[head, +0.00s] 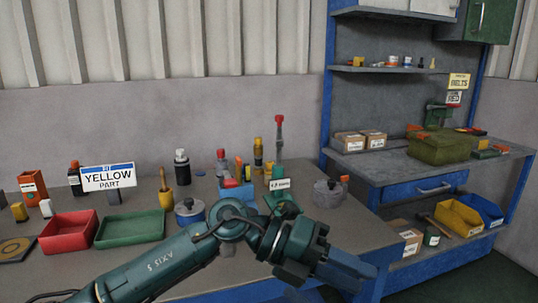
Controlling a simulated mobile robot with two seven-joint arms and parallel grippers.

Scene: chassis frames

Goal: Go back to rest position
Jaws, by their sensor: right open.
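My left arm comes in from the bottom left, and its wrist and left gripper (345,276) reach past the front of the workbench (215,270) at the lower middle. The gripper points to the right and slightly down. Its fingertips are dark and overlap with the wrist, so I cannot tell whether the jaws are open or shut. No held object shows at it. My right gripper does not show.
A red tray (68,232), a green tray (130,229), a lidded blue pot (189,212) and a grey pot (328,193) stand on the workbench. A shelving unit with a second bench (385,172) stands right. The floor (450,278) before it is clear.

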